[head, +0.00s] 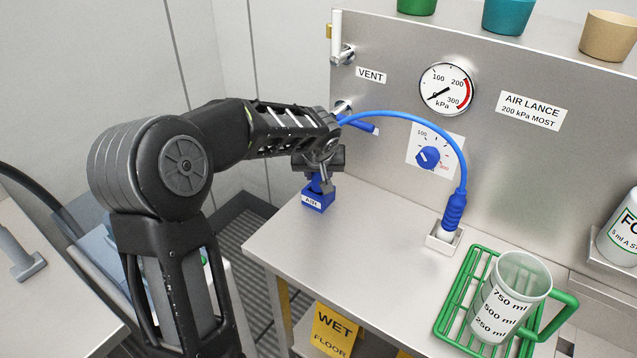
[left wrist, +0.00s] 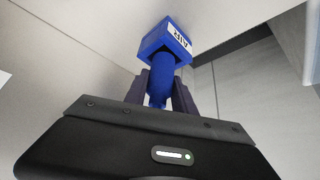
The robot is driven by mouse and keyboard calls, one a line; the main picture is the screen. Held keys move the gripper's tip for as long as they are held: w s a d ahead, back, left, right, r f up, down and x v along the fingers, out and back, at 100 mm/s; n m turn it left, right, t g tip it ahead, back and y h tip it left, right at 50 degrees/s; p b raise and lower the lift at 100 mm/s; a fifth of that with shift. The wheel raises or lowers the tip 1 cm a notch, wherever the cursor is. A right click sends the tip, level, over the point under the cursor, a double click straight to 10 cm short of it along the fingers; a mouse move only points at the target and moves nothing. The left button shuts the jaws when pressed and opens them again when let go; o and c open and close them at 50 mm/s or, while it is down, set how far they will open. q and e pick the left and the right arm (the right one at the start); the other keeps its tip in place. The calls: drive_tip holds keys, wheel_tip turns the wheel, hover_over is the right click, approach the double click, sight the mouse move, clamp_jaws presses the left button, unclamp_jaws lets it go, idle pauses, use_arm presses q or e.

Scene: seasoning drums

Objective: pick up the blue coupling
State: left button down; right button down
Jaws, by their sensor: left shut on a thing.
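The blue coupling (head: 317,199) is a blue block with a white AIR label and a narrower round stem. In the head view it shows just below my left gripper (head: 322,184), over the back left part of the bench top. In the left wrist view the coupling (left wrist: 165,45) sticks out beyond the fingers, and its stem lies between them. My left gripper (left wrist: 162,95) is shut on the stem. The head view does not settle whether the coupling touches the bench. My right gripper is not in view.
A steel panel (head: 390,100) with gauge (head: 447,90) and dial (head: 428,157) rises behind the bench (head: 330,240). A blue hose (head: 400,115) arches to a lance (head: 454,212) in a small holder. A measuring jug (head: 508,300) stands in a green rack (head: 455,310) at right.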

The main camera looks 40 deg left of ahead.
use_arm(q)
drive_tip(key=shift+r, duration=0.15)
wheel_tip(320, 180, up, 10)
drive_tip(key=shift+f, duration=0.1)
idle(0.5)
drive_tip(key=shift+b, duration=0.3)
